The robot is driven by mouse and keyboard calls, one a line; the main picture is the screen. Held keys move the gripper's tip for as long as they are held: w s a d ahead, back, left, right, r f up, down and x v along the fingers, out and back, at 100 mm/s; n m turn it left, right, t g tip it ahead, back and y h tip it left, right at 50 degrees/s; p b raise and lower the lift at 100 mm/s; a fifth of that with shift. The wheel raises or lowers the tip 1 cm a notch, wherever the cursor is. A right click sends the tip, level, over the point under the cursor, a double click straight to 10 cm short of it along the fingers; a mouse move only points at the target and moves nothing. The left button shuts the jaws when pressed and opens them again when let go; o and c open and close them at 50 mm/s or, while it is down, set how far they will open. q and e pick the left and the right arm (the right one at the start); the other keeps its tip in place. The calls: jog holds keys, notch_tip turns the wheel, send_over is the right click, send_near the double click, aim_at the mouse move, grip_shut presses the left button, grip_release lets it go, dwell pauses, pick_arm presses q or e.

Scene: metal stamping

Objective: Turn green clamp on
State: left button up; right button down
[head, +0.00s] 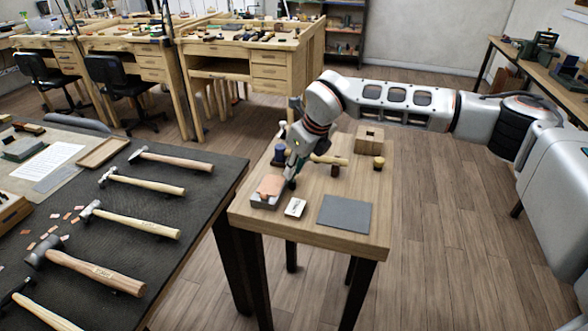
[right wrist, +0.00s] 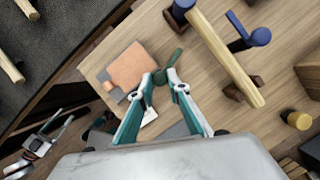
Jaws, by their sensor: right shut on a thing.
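A small dark green clamp handle (right wrist: 166,68) shows in the right wrist view, beside a grey block (right wrist: 108,84) with a copper-coloured sheet (right wrist: 131,66) on it. My right gripper (right wrist: 163,82) is shut on the green handle, its two teal fingers on either side of it. In the head view my right gripper (head: 291,172) reaches down at the left of the small wooden table (head: 310,230), next to the copper sheet (head: 270,185). The handle is mostly hidden there by the gripper. My left gripper is not in view.
A white card (head: 295,207), grey pad (head: 345,214), wooden block (head: 369,138) and yellow-topped piece (head: 378,163) share the table. A dark bench (head: 130,225) with several hammers is at left.

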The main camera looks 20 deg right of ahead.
jog(key=n+y, duration=0.1)
jog(key=n, duration=0.1)
jog(key=shift+w+d+n+p, duration=0.1)
jog(key=shift+d+n+p, duration=0.05)
jog(key=shift+n+p, duration=0.25)
jog(key=shift+n+g, duration=0.5)
jog(key=shift+n, duration=0.4)
jog(key=shift+w+n+g+y+p, duration=0.15)
jog(key=shift+n+g+y+p, duration=0.25)
jog(key=shift+n, duration=0.5)
jog(key=n, duration=0.2)
jog(key=n+g, duration=0.1)
jog(key=n, duration=0.1)
jog(key=shift+w+d+n+y, duration=0.1)
jog(key=shift+w+n+y, duration=0.1)
jog(key=shift+n+y, duration=0.15)
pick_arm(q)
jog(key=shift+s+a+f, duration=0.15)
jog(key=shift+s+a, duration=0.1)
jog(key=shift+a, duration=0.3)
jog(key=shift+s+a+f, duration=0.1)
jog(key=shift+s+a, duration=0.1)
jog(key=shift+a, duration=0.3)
pick_arm(e)
jog(key=shift+w+n+g, duration=0.1)
jog(key=shift+n+g, duration=0.8)
jog(key=shift+n, duration=0.85)
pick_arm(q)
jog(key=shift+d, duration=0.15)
